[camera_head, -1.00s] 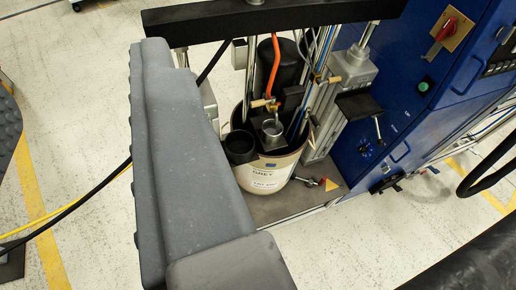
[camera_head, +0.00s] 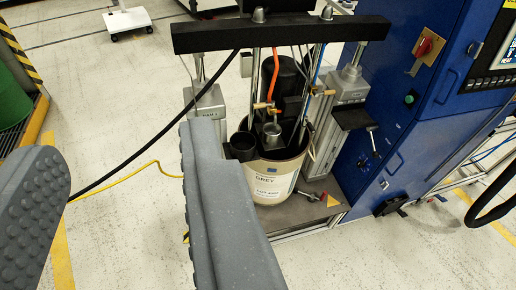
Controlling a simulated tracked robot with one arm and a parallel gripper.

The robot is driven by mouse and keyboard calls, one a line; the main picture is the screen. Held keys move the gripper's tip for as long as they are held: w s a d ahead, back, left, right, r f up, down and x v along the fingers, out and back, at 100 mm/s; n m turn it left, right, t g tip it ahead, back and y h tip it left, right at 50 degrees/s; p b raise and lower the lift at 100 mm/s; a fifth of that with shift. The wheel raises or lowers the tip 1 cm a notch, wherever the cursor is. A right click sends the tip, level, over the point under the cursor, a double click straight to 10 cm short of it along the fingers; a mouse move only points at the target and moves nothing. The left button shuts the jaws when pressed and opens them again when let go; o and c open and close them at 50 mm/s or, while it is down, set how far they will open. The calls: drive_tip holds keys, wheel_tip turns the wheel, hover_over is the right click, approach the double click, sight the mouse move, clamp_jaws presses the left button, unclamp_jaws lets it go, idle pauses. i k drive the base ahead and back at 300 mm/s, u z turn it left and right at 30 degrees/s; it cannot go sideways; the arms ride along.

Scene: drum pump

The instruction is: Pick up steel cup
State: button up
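The steel cup (camera_head: 271,133) is a small shiny metal cup. It stands upright by the drum's top, right of a wider dark cup (camera_head: 242,146). Both are at the upper part of a cream drum (camera_head: 270,182) marked "GREY", under a black crossbar. My gripper (camera_head: 122,140) is open, with two thick grey fingers far apart and nothing between them. The left finger shows its studded inner pad. The right finger reaches up just left of the drum and hides part of its surroundings. The steel cup lies to the right of both fingers, beyond them.
The black crossbar (camera_head: 280,33) spans above the drum, with metal rods and an orange hose (camera_head: 276,75) coming down. A blue cabinet (camera_head: 410,100) stands on the right. A black cable and a yellow cable (camera_head: 140,166) run at left. The floor at front right is clear.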

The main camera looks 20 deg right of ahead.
sight(272, 133)
drive_tip(key=z, duration=0.2)
drive_tip(key=i, duration=0.85)
drive_tip(key=u, duration=0.1)
